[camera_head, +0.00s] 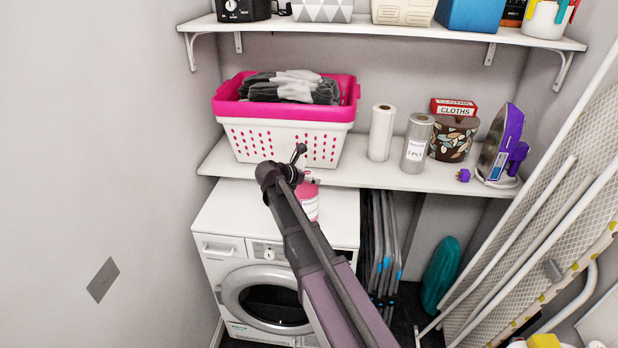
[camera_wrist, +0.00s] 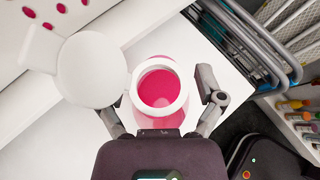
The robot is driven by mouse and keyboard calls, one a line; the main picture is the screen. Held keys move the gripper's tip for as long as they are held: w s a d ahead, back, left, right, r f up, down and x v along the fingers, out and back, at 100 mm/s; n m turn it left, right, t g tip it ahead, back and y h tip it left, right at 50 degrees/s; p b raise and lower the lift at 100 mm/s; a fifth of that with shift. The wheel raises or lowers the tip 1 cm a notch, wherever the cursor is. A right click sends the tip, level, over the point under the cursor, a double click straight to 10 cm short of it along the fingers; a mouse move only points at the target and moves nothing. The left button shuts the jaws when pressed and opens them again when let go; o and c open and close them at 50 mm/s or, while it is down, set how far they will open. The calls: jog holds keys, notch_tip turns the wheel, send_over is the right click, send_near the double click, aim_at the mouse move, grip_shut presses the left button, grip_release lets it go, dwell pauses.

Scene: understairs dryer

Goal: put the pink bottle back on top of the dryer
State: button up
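The pink bottle (camera_head: 309,201) has a pale label and stands upright over the white top of the dryer (camera_head: 235,215), partly hidden behind my arm. In the wrist view I look down on its white rim and pink inside (camera_wrist: 160,90). A round white piece with a tab (camera_wrist: 90,70), which looks like its open lid, lies to the left of the rim. My gripper (camera_wrist: 163,100) has one finger on each side of the bottle. A narrow gap shows beside the right finger; the left fingertip is partly hidden by the white piece.
A shelf just above the dryer holds a pink-and-white laundry basket (camera_head: 285,135), paper rolls (camera_head: 381,132), a cloths box (camera_head: 453,107) and a purple iron (camera_head: 500,145). Folded racks (camera_head: 383,240) stand right of the dryer. An ironing board (camera_head: 540,210) leans farther right. The dryer top's left side is clear.

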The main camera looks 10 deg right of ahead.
jog(key=shift+r, duration=0.15)
jog(key=shift+s+a+r+p, duration=0.3)
jog(key=shift+a+r+p, duration=0.1)
jog(key=shift+p, duration=0.1)
jog(key=p+v, duration=0.5)
jog(key=v, duration=0.5)
jog(key=shift+s+a, duration=0.15)
jog(key=shift+a, duration=0.15)
jog(key=shift+r, duration=0.1)
jog(key=s+d+f+m+g+y, duration=0.2)
jog(key=s+d+f+m+y, duration=0.1)
jog(key=s+m, duration=0.5)
jog(key=s+d+f+m+g+y, duration=0.2)
jog(key=s+d+f+m+y, duration=0.1)
jog(key=s+m, duration=0.4)
jog(key=s+d+f+m+g+y, duration=0.2)
jog(key=s+d+f+m+y, duration=0.1)
jog(key=s+m, duration=0.5)
jog(key=shift+s+m+g+y, duration=0.4)
jog(key=shift+m+y, duration=0.1)
jog(key=shift+m, duration=0.5)
jog(key=shift+w+d+f, duration=0.1)
jog(key=shift+d, duration=0.05)
dwell(0.3)
